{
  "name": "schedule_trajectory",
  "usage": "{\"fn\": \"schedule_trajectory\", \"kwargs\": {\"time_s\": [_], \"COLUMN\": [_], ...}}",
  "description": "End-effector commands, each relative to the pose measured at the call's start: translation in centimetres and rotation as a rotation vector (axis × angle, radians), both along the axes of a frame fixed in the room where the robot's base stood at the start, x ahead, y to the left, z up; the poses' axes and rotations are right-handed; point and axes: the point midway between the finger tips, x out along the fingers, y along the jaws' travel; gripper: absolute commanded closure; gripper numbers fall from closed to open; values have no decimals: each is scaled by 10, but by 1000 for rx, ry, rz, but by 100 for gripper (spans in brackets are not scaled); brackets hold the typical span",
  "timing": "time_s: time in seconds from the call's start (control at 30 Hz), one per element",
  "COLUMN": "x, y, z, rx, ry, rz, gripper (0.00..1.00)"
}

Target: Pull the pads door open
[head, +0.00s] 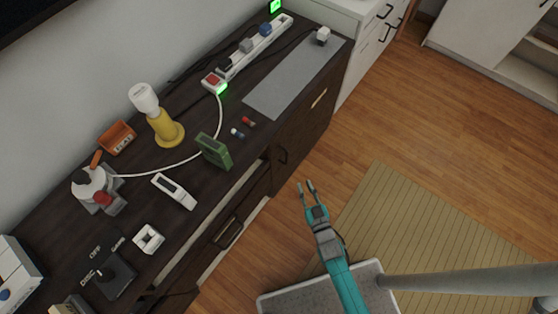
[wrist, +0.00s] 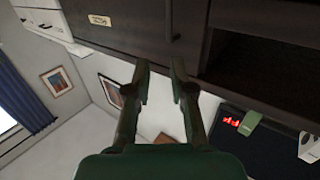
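A dark brown cabinet door (head: 302,128) is in the front of the long sideboard and looks shut. It bears a small pale label (head: 319,98), whose text is too small to read surely. A dark handle (head: 283,156) is near the door's left edge. In the wrist view the door (wrist: 130,35) fills the top, with the label (wrist: 99,20) to the left and the handle (wrist: 174,20) above my fingers. My gripper (head: 306,186) is open and empty, its fingers pointing toward the cabinet front, apart from the handle. It also shows in the wrist view (wrist: 160,75).
Left of the door are an open shelf (wrist: 265,50) and drawers with a dark handle (head: 228,233). The wooden floor (head: 400,110) before the door is clear.

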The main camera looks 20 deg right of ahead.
Motion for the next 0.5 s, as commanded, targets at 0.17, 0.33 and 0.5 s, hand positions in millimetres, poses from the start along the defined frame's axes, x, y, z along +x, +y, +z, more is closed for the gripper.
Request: {"fn": "schedule_trajectory", "kwargs": {"time_s": [0.17,0.33,0.5], "x": [41,54,70], "y": [-1,-2,-1], "z": [-10,-13,-12], "rx": [0,1,1], "ry": [-24,-29,-32], "rz": [8,11,11], "gripper": [77,77,77]}}
